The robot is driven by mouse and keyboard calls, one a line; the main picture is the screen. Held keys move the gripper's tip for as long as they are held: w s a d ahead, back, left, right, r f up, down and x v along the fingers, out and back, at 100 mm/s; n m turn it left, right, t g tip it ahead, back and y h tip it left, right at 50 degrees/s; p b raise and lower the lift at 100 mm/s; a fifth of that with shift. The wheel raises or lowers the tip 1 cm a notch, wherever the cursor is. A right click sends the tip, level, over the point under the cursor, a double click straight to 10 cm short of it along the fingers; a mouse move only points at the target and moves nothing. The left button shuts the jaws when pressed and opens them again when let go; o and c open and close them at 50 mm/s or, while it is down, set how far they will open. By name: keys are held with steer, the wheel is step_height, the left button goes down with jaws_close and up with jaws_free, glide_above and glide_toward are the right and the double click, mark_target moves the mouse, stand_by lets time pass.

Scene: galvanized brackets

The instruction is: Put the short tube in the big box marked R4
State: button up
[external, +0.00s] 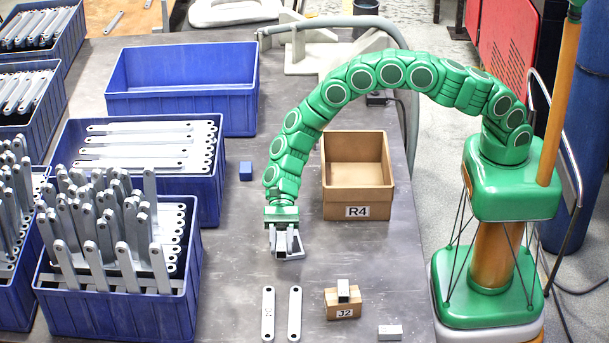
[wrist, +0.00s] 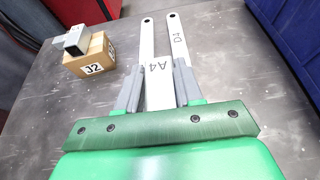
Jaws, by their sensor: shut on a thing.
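My gripper (external: 285,256) is shut on a pale grey piece marked A4 (wrist: 160,68), which also shows between the fingers in the wrist view (wrist: 157,88). Whether this piece is hollow cannot be told. It is held over the table, left of and in front of the open brown box marked R4 (external: 357,200), which looks empty. A short grey square tube with a dark open end (external: 343,290) lies on a small brown box marked J2 (external: 345,311); the tube (wrist: 76,40) and J2 box (wrist: 93,62) are at upper left in the wrist view.
Two flat brackets (external: 268,314) (external: 294,314) lie in front of my gripper. A small grey block (external: 390,332) is at the front right, and a blue block (external: 246,172) left of R4. Blue bins of brackets (external: 120,312) fill the left; one blue bin (external: 182,103) looks empty.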

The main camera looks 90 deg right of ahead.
steer(key=shift+w+a+f, duration=0.25)
steer(key=shift+w+f, duration=0.25)
steer(key=shift+f, duration=0.2)
steer(key=shift+w+a+f, duration=0.2)
steer(key=shift+w+f, duration=0.3)
steer(key=shift+f, duration=0.15)
steer(key=shift+w+a+f, duration=0.25)
steer(key=shift+w+f, duration=0.25)
steer(key=shift+f, duration=0.2)
steer(key=shift+w+a+f, duration=0.2)
steer(key=shift+w+f, duration=0.05)
steer(key=shift+f, duration=1.65)
steer(key=shift+f, duration=0.1)
steer(key=o, duration=1.1)
steer(key=shift+c, duration=0.2)
